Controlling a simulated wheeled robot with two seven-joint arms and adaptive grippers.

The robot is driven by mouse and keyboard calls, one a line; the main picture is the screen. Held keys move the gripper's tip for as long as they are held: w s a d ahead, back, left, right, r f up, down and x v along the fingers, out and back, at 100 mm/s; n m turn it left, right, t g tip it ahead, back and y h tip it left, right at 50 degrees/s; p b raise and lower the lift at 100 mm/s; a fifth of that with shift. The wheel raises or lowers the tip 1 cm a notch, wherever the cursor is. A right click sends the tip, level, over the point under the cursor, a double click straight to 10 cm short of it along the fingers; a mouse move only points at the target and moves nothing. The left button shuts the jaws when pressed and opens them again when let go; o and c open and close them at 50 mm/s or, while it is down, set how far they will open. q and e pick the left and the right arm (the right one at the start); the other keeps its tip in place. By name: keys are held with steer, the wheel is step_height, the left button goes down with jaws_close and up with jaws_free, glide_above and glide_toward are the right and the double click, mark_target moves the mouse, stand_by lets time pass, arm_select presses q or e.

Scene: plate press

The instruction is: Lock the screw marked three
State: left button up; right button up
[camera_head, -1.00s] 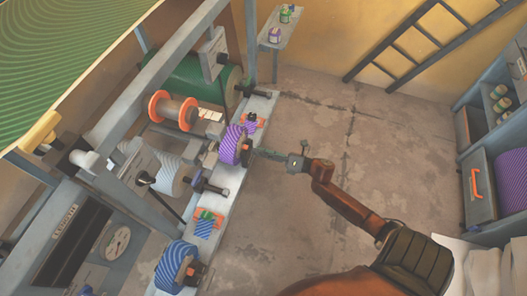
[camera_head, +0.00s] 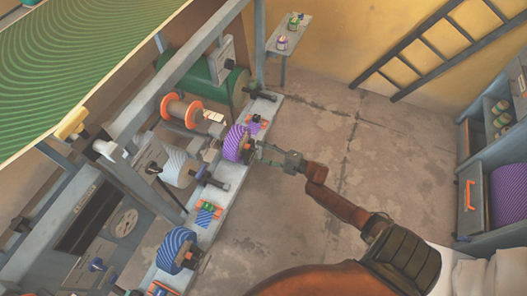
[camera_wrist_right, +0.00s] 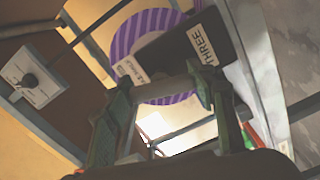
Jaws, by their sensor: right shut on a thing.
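The purple-and-white striped roll (camera_head: 237,143) sits on the press's long grey rail. Its dark end block, labelled THREE (camera_wrist_right: 202,45), fills the upper middle of the right wrist view. The screw's grey bar-like handle (camera_wrist_right: 162,90) crosses below that block, between my green fingers. My right gripper (camera_head: 262,152) reaches in from the right to the roll's outer end. In the wrist view, my right gripper (camera_wrist_right: 163,84) is shut on the grey handle. The screw's shaft is hidden, so its turn cannot be read. My left gripper is not in view.
A blue striped roll (camera_head: 177,250) and a pale roll (camera_head: 180,168) are nearer on the press. An orange-flanged spool (camera_head: 181,111) and a green drum (camera_head: 232,88) stand behind. Open floor (camera_head: 310,205) lies right of the rail. A ladder (camera_head: 425,50) leans on the wall.

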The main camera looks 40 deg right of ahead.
steer(key=shift+m+p, duration=0.3)
steer(key=shift+m, duration=0.6)
steer(key=m+p, duration=0.1)
steer(key=m, duration=0.3)
steer(key=shift+f+m, duration=0.1)
steer(key=shift+m, duration=0.2)
steer(key=m+p, duration=0.1)
steer(key=m, duration=0.3)
steer(key=shift+s+a+f+m+p, duration=0.1)
steer(key=shift+m+p, duration=0.1)
steer(key=shift+m, duration=0.75)
steer(key=shift+a+m+p, duration=0.1)
steer(key=shift+m+p, duration=0.1)
steer(key=shift+m, duration=0.75)
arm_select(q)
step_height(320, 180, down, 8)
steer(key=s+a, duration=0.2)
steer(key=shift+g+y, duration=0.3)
arm_select(e)
steer(key=shift+m, duration=0.3)
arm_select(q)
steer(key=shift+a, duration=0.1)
arm_select(e)
steer(key=o, duration=1.2)
